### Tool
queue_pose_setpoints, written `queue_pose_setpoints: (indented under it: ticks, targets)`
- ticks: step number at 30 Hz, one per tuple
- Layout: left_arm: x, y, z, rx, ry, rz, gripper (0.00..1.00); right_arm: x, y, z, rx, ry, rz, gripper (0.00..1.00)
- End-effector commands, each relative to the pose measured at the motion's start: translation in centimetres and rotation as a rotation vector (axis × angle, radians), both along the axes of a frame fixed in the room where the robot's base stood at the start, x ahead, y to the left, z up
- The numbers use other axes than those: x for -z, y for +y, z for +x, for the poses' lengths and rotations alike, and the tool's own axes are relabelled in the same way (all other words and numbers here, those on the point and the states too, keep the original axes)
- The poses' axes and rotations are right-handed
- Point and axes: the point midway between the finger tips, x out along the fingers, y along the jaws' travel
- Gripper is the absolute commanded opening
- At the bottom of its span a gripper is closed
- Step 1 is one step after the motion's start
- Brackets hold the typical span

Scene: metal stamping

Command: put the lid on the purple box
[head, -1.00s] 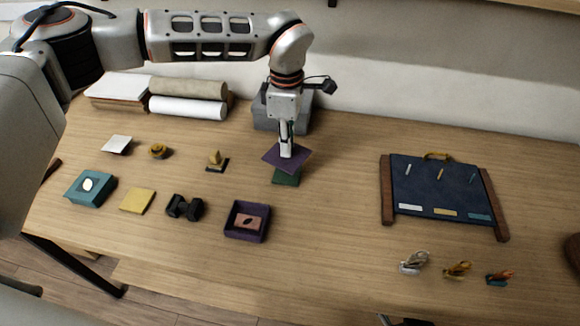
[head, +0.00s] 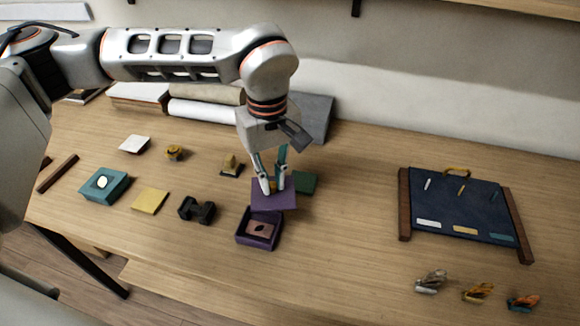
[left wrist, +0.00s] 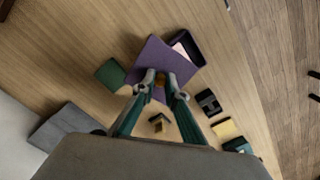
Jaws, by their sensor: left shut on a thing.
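The purple box (head: 258,240) stands open on the table in the head view, with a pinkish-brown piece bearing a dark oval inside. My left gripper (head: 273,189) is shut on the purple lid (head: 283,203), a flat square plate, and holds it above and just behind the box. The lid overlaps the box's back edge in the head view. My right gripper is not in view.
A green square (head: 306,183) lies behind the lid. Black dumbbell-shaped block (head: 197,209), yellow square (head: 150,200) and teal box (head: 104,185) lie left. A blue panel with wooden rails (head: 462,208) lies right; the table between is clear.

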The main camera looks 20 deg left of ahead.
Motion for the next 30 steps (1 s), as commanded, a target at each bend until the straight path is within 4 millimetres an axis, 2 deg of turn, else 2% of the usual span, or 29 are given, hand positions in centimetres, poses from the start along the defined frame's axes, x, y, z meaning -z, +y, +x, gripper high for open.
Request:
queue_pose_setpoints:
  ticks: [3, 9, 17, 30]
  targets:
    - [-0.2, 1.1, -2.3, 0.156, -0.01, -0.001, 0.0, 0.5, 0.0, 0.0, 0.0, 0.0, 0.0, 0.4]
    - [-0.6, 2.0, -4.2, 0.306, -0.023, 0.002, 0.0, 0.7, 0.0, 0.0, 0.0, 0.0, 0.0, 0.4]
    - [0.0, 2.2, -4.5, 0.33, -0.024, 0.003, 0.0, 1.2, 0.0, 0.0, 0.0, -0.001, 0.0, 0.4]
    - [3.5, 2.2, -4.5, 0.328, -0.022, 0.003, 0.0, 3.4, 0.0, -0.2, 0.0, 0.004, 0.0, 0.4]
